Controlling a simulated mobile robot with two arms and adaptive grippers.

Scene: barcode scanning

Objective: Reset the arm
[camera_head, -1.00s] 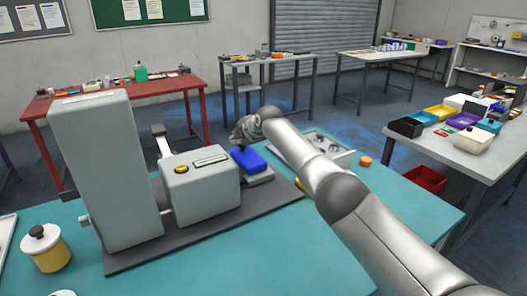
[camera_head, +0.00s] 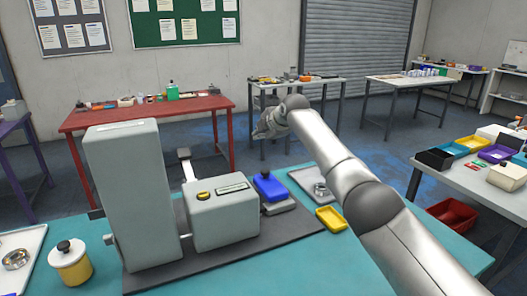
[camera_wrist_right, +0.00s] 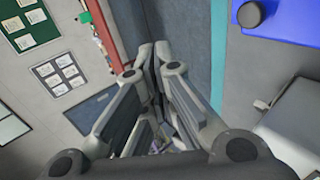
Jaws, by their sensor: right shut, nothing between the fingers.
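My right arm reaches in from the lower right in the head view. Its gripper (camera_head: 268,126) is raised above the far edge of the teal table (camera_head: 300,262), partly hidden behind the wrist. In the right wrist view my right gripper (camera_wrist_right: 150,62) is shut, with its fingers together and nothing between them. The scanning machine (camera_head: 135,195), a grey tall block with a lower box (camera_head: 222,215), stands on a dark base plate. A blue object with a black knob (camera_head: 268,187) sits at the machine's right end, apart from the gripper. My left gripper is not in view.
A yellow tray (camera_head: 332,219) and a grey tray with metal parts (camera_head: 308,186) lie beside my right arm. A yellow jar with a black knob (camera_head: 70,265) stands at the left. A side table (camera_head: 460,180) at the right holds coloured bins. A red bin (camera_head: 452,214) is on the floor.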

